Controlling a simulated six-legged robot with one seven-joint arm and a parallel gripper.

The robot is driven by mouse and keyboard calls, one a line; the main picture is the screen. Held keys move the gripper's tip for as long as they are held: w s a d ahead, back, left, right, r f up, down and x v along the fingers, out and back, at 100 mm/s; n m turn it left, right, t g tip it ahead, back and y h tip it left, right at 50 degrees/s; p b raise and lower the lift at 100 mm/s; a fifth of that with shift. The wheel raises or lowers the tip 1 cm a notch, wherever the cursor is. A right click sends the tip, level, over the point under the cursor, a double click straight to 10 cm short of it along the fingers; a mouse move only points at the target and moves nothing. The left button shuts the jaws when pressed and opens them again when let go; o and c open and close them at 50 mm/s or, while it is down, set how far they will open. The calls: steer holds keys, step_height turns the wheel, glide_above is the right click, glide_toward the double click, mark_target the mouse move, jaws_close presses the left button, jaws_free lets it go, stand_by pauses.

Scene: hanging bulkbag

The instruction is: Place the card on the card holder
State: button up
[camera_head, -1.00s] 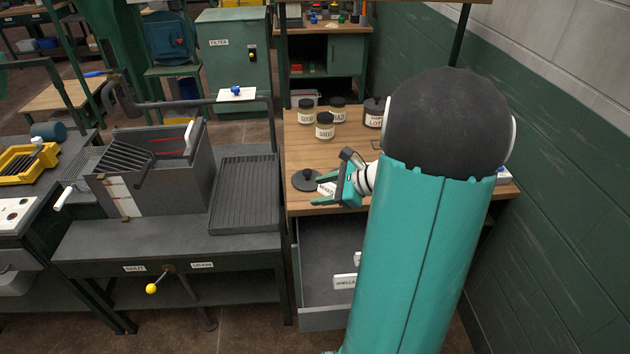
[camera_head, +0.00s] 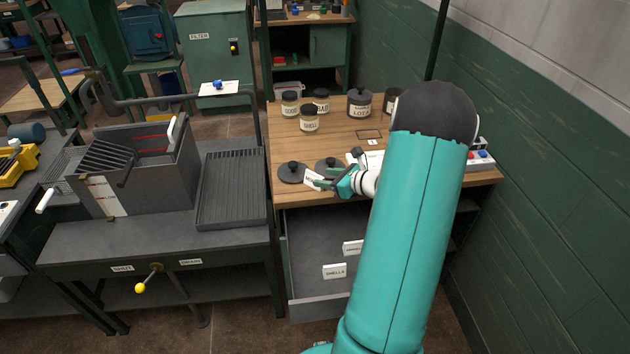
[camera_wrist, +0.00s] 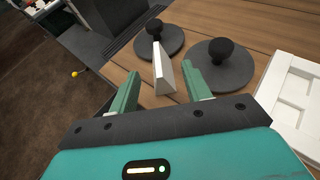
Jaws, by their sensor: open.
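A white, tent-shaped card (camera_head: 313,178) stands near the front edge of the wooden table, by two dark round lids. In the wrist view the card (camera_wrist: 164,72) shows between and slightly beyond my fingers, with gaps on both sides. My gripper (camera_head: 323,179) is open at the table's front edge, low by the card; its two green fingers also show in the wrist view (camera_wrist: 160,80). I cannot tell for sure which thing is the card holder. A thin dark rectangular outline (camera_head: 368,134) lies on the table behind the gripper, and a white panelled piece (camera_wrist: 298,95) lies right of the fingers.
Two knobbed lids (camera_head: 291,173) (camera_head: 329,166) lie close to the card. Several labelled jars (camera_head: 309,120) stand farther back. An open drawer (camera_head: 315,240) below holds white cards, one reading SHELLS (camera_head: 334,271). A button box (camera_head: 480,158) sits at right by the green wall (camera_head: 545,150).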

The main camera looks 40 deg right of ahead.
mark_target(315, 177)
steer(key=x, duration=0.5)
steer(key=shift+w, duration=0.15)
jaws_close()
